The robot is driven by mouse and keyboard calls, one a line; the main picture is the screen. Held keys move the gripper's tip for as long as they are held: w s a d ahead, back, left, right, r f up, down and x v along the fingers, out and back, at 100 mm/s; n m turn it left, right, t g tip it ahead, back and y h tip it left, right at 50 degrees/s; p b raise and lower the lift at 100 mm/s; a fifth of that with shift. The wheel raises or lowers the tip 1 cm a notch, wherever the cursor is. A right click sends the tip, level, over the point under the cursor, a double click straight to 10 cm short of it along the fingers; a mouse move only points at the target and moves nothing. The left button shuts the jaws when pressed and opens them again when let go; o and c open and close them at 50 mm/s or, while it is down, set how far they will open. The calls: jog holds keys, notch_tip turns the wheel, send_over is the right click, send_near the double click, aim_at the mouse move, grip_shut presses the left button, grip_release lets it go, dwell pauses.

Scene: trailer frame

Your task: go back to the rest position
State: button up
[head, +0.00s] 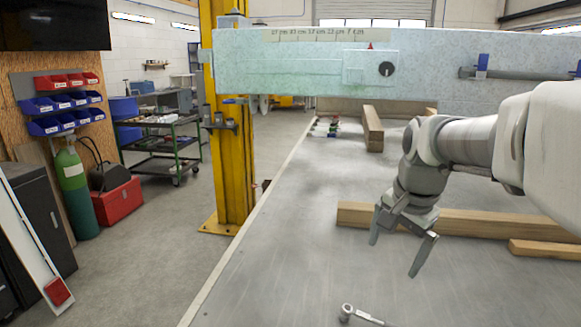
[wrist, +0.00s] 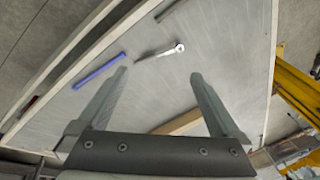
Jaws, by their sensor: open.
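My gripper (head: 397,255) hangs from my arm over the grey metal table (head: 290,240) in the head view. Its two fingers are spread, with nothing between them. The wrist view also shows the gripper (wrist: 158,85) open and empty above the table surface. A silver ratchet wrench (head: 358,315) lies on the table near the bottom of the head view, below and left of the fingers. In the wrist view the wrench (wrist: 170,51) lies beyond the fingertips, apart from them.
Wooden beams (head: 470,222) lie behind the gripper, with another beam (head: 373,130) farther back. A pale frame beam (head: 290,65) with a scale and dial crosses above the table. A yellow column (head: 232,150) stands left. A blue bar (wrist: 100,71) shows in the wrist view. The table's left part is clear.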

jog(key=s+a+n+t+p, duration=0.1)
jog(key=s+a+n, duration=0.1)
jog(key=s+n, duration=0.3)
jog(key=s+a+r+n+t+p, duration=0.1)
jog(key=s+n, duration=0.4)
jog(key=s, duration=0.8)
jog(key=shift+s+a+p, duration=0.2)
jog(key=shift+a+p, duration=0.45)
jog(key=shift+a, duration=0.2)
jog(key=shift+r, duration=0.1)
